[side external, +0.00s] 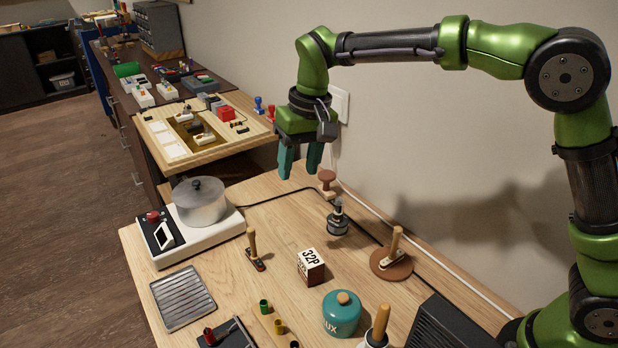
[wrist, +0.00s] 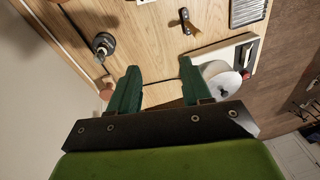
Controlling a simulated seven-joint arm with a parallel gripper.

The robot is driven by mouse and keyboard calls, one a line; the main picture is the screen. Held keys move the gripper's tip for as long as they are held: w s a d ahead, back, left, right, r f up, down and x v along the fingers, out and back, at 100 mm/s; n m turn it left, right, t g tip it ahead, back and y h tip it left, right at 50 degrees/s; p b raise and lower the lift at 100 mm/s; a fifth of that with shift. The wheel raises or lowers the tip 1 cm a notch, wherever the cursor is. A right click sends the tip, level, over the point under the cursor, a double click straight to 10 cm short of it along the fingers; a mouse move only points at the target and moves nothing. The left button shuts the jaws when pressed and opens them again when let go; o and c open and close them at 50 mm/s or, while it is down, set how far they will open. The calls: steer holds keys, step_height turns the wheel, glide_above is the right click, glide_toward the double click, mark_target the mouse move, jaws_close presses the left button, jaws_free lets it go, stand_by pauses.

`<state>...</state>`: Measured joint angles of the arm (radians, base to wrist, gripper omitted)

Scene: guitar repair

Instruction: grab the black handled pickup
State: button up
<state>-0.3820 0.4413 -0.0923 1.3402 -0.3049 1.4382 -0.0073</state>
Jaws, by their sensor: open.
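The black handled pickup (side external: 258,264) stands on the wooden table, a small black base with an upright light wooden handle. In the wrist view the pickup (wrist: 184,15) lies near the top edge, beyond my fingertips, with its wooden handle angled toward them. My gripper (side external: 300,168) is open and empty, above the back of the table. In the wrist view its two green fingers (wrist: 160,70) are spread, with only bare wood between their tips. It is apart from the pickup.
A metal pot (side external: 200,204) on a white hot plate stands left of the pickup. A dark round tool (side external: 338,222) and a wooden-knobbed stamp (side external: 326,181) stand near my gripper. A lettered block (side external: 311,267) and a brown disc with a handled pickup (side external: 391,265) are to the right.

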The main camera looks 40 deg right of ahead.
steer(key=g+h, duration=0.1)
glide_above(251, 236)
steer(key=w+d, duration=0.1)
steer(key=d, duration=0.1)
step_height(251, 236, down, 4)
steer(key=f, duration=0.1)
steer(key=shift+a+r+m, duration=0.7)
steer(key=shift+a+r, duration=0.55)
steer(key=f, duration=1)
steer(key=shift+s+f, duration=0.25)
steer(key=shift+f, duration=0.05)
steer(key=f, duration=0.2)
steer(key=d+f, duration=0.1)
steer(key=f, duration=0.1)
steer(key=shift+w, duration=0.15)
steer(key=shift+f, duration=0.6)
jaws_close()
